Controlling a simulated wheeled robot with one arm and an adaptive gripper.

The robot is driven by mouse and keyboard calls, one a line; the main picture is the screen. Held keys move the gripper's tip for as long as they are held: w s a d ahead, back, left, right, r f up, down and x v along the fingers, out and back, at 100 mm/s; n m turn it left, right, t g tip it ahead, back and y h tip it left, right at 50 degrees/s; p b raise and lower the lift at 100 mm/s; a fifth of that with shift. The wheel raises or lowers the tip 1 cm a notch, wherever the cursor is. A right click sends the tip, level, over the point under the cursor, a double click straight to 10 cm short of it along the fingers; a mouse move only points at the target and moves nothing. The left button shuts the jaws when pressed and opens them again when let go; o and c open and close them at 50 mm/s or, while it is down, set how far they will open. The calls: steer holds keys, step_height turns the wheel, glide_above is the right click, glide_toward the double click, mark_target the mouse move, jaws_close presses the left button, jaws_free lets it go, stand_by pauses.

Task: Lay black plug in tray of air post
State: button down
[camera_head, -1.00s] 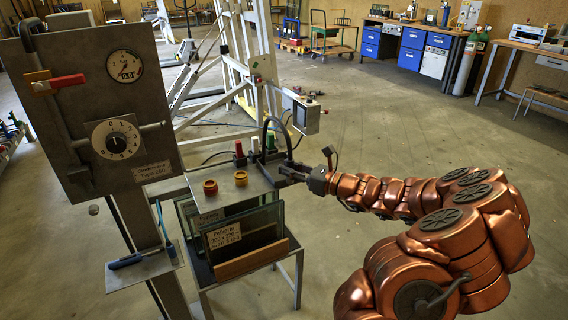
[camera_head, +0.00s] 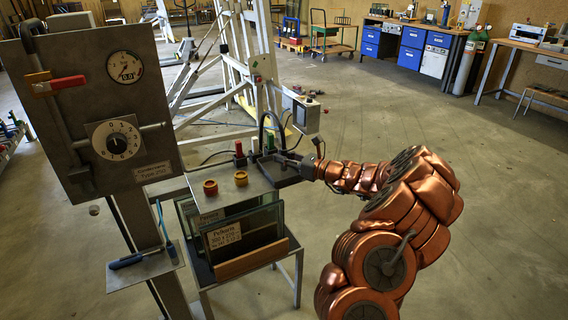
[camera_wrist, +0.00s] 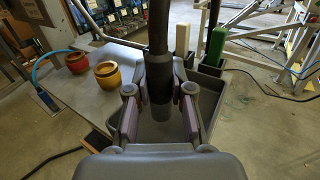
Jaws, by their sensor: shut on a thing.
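The black plug (camera_wrist: 160,85) stands upright between the fingers of my gripper (camera_wrist: 160,112) in the wrist view, with a black shaft or hose rising from it. In the head view a black hose (camera_head: 262,122) loops up from my gripper (camera_head: 283,159). The gripper is shut on the plug. The plug's lower end is over or inside a grey open tray (camera_wrist: 207,108) beside the table; its exact depth is unclear. The post (camera_head: 132,215) on the left carries a gauge panel (camera_head: 100,105) and a small shelf (camera_head: 125,280) with a blue-handled tool.
A red ring (camera_head: 210,187) and a yellow ring (camera_head: 241,178) sit on the small table. Red (camera_head: 239,147), green (camera_wrist: 216,47) and white (camera_wrist: 183,38) upright pieces stand behind. Glass panes (camera_head: 262,222) lean at the table's front.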

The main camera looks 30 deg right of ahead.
steer(key=shift+f, duration=1.1)
steer(key=shift+f, duration=0.2)
steer(key=c, duration=1)
jaws_free()
steer(key=shift+c, duration=0.2)
steer(key=shift+r, duration=0.25)
steer(key=v, duration=1.2)
